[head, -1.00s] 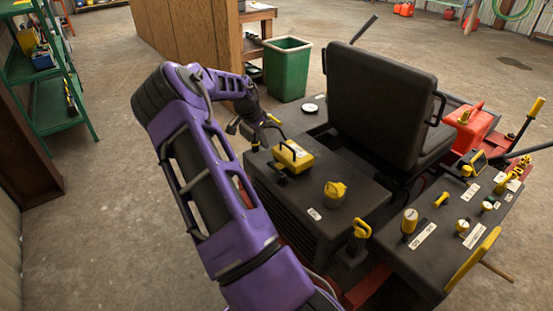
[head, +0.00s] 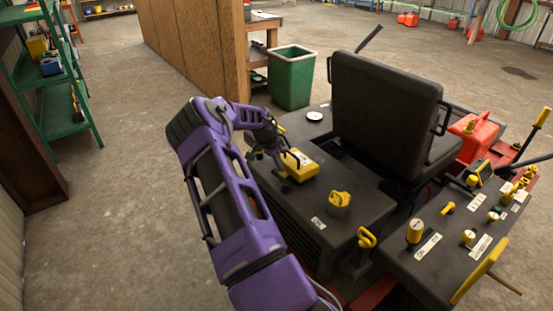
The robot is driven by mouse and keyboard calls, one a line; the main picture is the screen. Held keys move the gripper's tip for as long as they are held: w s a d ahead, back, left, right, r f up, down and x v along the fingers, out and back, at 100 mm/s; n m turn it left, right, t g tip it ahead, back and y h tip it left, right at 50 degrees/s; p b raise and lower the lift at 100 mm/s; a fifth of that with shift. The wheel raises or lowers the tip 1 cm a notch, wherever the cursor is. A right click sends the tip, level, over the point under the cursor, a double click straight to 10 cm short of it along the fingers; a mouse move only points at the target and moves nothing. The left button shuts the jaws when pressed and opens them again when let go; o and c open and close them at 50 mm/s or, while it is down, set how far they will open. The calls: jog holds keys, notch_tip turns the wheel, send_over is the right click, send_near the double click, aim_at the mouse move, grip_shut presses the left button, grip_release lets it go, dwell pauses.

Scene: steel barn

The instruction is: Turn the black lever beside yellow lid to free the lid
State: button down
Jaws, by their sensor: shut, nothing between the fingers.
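The yellow lid (head: 303,167) with a dark handle on top sits on the black engine cover, left of the seat. The black lever (head: 287,187) is a small dark piece at the lid's near left side. My gripper (head: 281,170) is shut and empty, pointing down right at the lever, beside the lid's left edge. It is small and dark against the dark cover, so I cannot tell whether it touches the lever. My purple arm hides part of the cover's left side.
A yellow cap (head: 339,200) stands on the cover to the right of the lid. The black seat (head: 385,110) rises behind. A yellow handle (head: 366,238) and a control panel (head: 425,255) with several yellow knobs are at the right. A green bin (head: 291,80) stands behind.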

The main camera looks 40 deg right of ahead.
jog(key=shift+x, duration=1.05)
